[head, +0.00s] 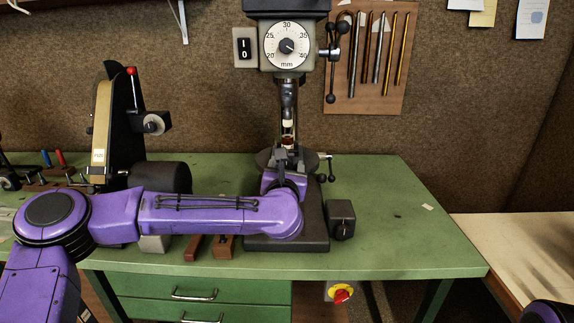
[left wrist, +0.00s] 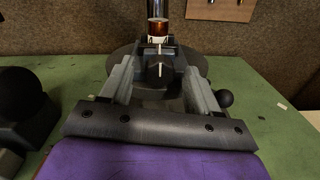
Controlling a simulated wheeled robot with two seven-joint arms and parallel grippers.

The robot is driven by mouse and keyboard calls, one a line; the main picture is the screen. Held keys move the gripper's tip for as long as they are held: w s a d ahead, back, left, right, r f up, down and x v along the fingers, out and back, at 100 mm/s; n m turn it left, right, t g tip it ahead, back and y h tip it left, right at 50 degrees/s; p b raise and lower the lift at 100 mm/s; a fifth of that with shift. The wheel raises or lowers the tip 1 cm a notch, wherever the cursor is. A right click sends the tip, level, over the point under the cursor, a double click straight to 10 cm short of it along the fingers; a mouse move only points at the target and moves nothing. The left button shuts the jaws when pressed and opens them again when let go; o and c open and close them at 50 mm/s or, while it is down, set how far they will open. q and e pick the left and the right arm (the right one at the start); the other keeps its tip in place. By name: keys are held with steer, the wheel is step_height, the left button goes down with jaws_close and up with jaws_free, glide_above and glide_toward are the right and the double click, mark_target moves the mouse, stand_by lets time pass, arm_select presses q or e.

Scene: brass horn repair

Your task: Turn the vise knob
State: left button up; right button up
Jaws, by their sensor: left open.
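The vise knob (left wrist: 159,72) is dark with a white line that stands nearly upright in the left wrist view. It sits on the front of the dark vise, below a copper-coloured piece (left wrist: 157,29). My left gripper (left wrist: 160,84) is open, with one grey finger on each side of the knob. I cannot tell whether either finger touches it. In the head view my left gripper (head: 289,160) is at the vise under the drill press, and my wrist hides most of the knob. My right gripper is not in view.
A drill press with a dial (head: 288,45) rises above the vise. A ball-ended handle (head: 331,178) sticks out at its right. A dark control box (head: 341,217) stands beside the base. A belt grinder (head: 103,125) is at the left. The green bench (head: 400,220) is mostly clear at right.

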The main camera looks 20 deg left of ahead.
arm_select(q)
steer(key=c, duration=1)
steer(key=shift+c, duration=0.2)
